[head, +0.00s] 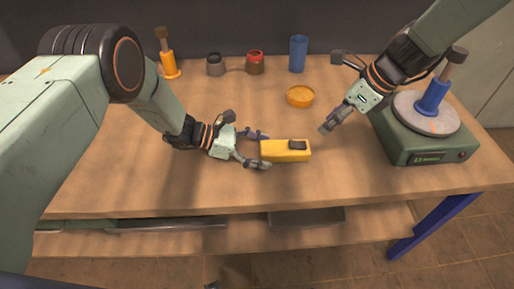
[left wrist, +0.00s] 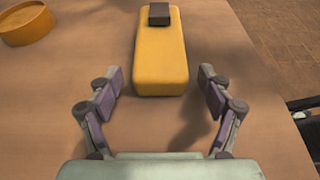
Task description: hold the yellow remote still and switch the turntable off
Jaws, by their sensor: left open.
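The yellow remote (head: 280,151) lies flat on the table near its middle, with a dark switch (head: 297,146) at its right end. My left gripper (head: 262,149) is open at the remote's left end. In the left wrist view, the remote (left wrist: 161,60) lies ahead of the left gripper's spread fingers (left wrist: 160,90), its near end just reaching between them, with space on both sides. My right gripper (head: 325,129) is above and to the right of the remote, apart from it; its fingers look close together. The turntable (head: 420,146) stands at the right, with a blue object (head: 433,96) on its grey disc.
An orange round dish (head: 300,96) lies behind the remote. The table's front left is clear.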

